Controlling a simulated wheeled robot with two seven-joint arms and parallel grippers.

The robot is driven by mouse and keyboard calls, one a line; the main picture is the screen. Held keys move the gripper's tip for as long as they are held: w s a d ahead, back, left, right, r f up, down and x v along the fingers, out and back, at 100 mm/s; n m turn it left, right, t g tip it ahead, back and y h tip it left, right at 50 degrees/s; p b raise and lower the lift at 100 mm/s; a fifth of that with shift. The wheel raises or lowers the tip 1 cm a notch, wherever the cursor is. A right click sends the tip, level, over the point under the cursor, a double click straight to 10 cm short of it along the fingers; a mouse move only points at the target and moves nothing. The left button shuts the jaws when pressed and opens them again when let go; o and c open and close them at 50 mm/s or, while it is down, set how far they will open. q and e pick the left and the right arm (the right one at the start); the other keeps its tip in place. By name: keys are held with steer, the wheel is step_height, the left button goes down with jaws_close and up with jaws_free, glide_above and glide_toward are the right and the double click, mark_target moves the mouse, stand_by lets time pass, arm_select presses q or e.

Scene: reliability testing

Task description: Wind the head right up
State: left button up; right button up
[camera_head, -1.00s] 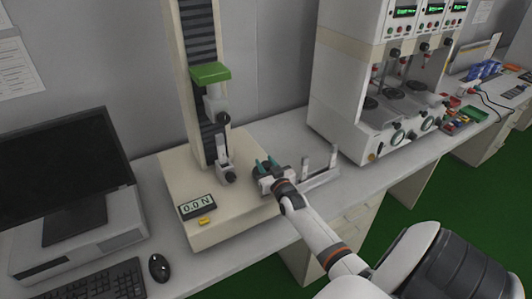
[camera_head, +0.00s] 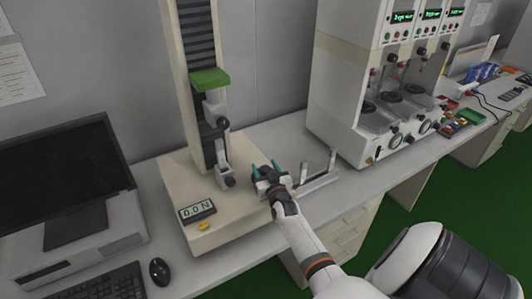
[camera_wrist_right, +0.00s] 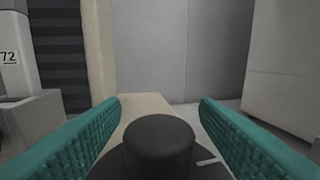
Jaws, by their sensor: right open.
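The test stand has a tall column (camera_head: 198,40) with dark ribbing and a cream base (camera_head: 220,240). Its head, with a green block (camera_head: 209,78) on top, sits partway up the column, above a lower grey fixture (camera_head: 226,175). My right gripper (camera_head: 266,169) is open beside the right side of the base. In the right wrist view its teal fingers (camera_wrist_right: 160,101) stand either side of a black round knob (camera_wrist_right: 159,137), with gaps visible. A wider dark part shows under the knob. My left gripper is not in view.
The display (camera_head: 197,211) on the base reads 0.0 N, with a yellow piece (camera_head: 204,226) below it. A grey bracket with two uprights (camera_head: 316,184) lies right of my gripper. A white multi-station machine (camera_head: 340,90) stands farther right; a monitor (camera_head: 65,175) is at left.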

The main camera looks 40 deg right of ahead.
steer(key=b+v, duration=0.1)
steer(key=v, duration=1.1)
